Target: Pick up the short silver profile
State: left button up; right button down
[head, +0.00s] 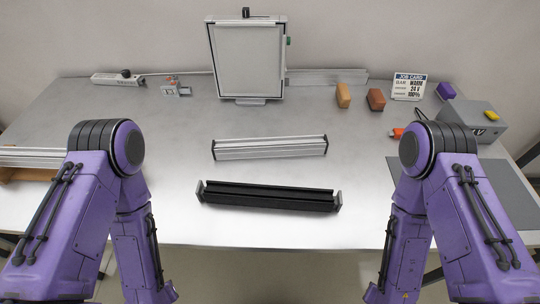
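A short silver profile (270,148) with dark ends lies in the middle of the table, slightly tilted in the picture, its right end farther back. A black profile (268,196) with grey end pieces lies in front of it, nearer the table's front edge, and the two are apart. Nothing holds the silver profile. My purple arms show at left and right with their elbows raised and forearms hanging down in front of the table. Both grippers are out of the picture.
A framed panel (248,60) stands at the back, with a silver bar (328,77) behind it. Longer silver profiles (28,156) lie at the left. Orange (343,95) and brown (376,99) blocks, a job card (408,87) and a grey box (474,122) stand at the right. The table around the short profile is clear.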

aim_at(306, 144)
jog(key=u, duration=0.2)
jog(key=k, duration=0.95)
jog(key=z, duration=0.7)
